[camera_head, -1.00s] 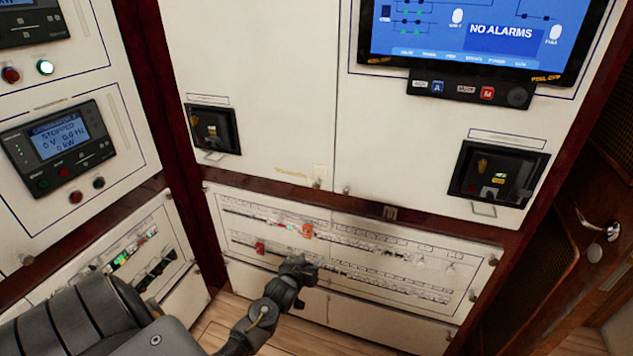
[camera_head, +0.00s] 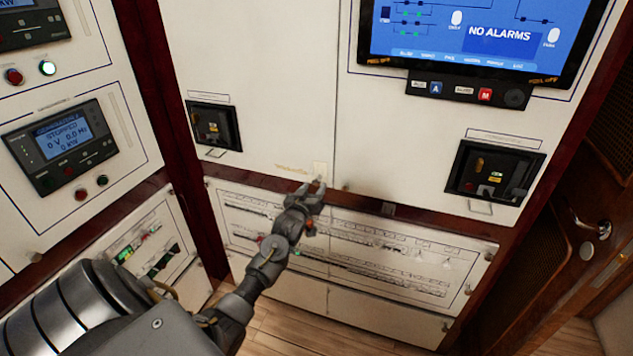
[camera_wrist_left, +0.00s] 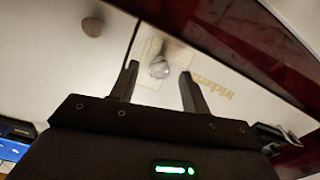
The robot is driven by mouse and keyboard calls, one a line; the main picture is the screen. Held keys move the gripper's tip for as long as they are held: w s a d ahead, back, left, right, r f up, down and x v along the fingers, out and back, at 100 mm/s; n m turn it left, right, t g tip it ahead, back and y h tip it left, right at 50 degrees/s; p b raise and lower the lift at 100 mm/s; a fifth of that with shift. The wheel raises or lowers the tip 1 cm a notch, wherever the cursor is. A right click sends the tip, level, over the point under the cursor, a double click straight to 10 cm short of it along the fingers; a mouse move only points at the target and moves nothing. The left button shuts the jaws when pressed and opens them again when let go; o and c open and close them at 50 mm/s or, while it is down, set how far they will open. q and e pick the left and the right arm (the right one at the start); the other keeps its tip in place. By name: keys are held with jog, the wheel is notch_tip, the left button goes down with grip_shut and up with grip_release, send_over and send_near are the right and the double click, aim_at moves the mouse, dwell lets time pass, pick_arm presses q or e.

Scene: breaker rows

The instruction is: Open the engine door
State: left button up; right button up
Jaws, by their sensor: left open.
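No label I can read names the engine door. The upper left white cabinet door (camera_head: 260,70) is closed and has a small knob at its lower right corner. That knob (camera_wrist_left: 159,68) shows in the left wrist view, on a pale square plate. My left gripper (camera_head: 309,190) is open and empty at this corner. In the left wrist view its two fingertips (camera_wrist_left: 160,76) lie on either side of the knob in the picture; I cannot tell if they touch it. The gripper covers part of the knob area in the head view. My right gripper is out of view.
A second white door (camera_head: 400,150) adjoins on the right, with a screen above and a black breaker (camera_head: 493,172). Its knob (camera_wrist_left: 92,22) is near. Below is a breaker-row panel (camera_head: 400,262). A wooden door with a metal handle (camera_head: 603,229) is at far right.

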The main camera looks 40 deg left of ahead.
aim_at(316, 184)
pick_arm(q)
jog(key=shift+x, duration=1.8)
jog(key=shift+c, duration=0.4)
grip_shut()
